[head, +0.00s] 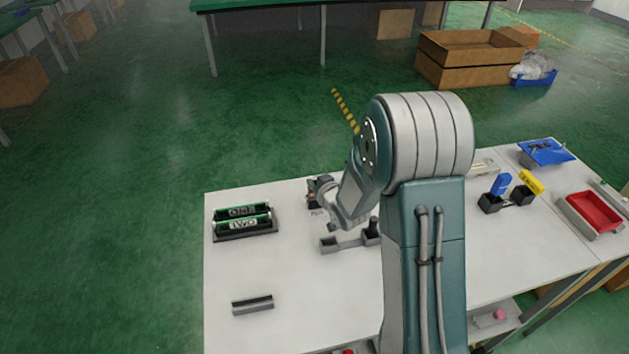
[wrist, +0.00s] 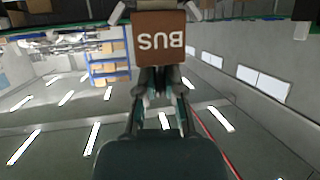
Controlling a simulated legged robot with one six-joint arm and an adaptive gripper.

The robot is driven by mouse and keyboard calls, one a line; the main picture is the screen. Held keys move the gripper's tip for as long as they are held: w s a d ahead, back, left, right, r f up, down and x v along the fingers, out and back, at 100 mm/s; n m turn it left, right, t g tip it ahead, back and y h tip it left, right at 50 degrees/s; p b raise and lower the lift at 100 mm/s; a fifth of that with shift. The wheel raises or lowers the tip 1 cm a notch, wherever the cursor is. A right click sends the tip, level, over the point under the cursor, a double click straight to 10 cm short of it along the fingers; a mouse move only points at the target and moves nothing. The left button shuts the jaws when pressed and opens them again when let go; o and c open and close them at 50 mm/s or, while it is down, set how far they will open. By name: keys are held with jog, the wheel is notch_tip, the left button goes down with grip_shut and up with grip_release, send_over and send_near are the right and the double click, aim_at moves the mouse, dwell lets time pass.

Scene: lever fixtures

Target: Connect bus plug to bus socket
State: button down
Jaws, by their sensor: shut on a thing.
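A brown block marked BUS (wrist: 158,38) is at the tips of my gripper (wrist: 160,78) in the wrist view, its lettering upside down. My gripper's fingers are shut on the bus plug at this block; the plug's own outline is mostly hidden. In the head view my gripper (head: 323,192) is low over the far side of the white table, beside a small dark and brown fixture (head: 312,199). My arm hides part of this area. I cannot tell plug from socket there, nor whether they touch.
A grey bracket with dark ends (head: 345,243) stands nearer on the table. A holder with green cylinders (head: 243,222) is left, and a small grey block (head: 252,303) front left. Blue and yellow levers (head: 510,192) and a red bin (head: 592,212) are right. The left front is mostly clear.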

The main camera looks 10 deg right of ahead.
jog(key=shift+f, duration=0.15)
jog(key=c, duration=1.2)
grip_release()
jog(key=o, duration=0.5)
jog(key=shift+s, duration=0.1)
jog(key=v, duration=1.1)
jog(key=shift+s, duration=0.35)
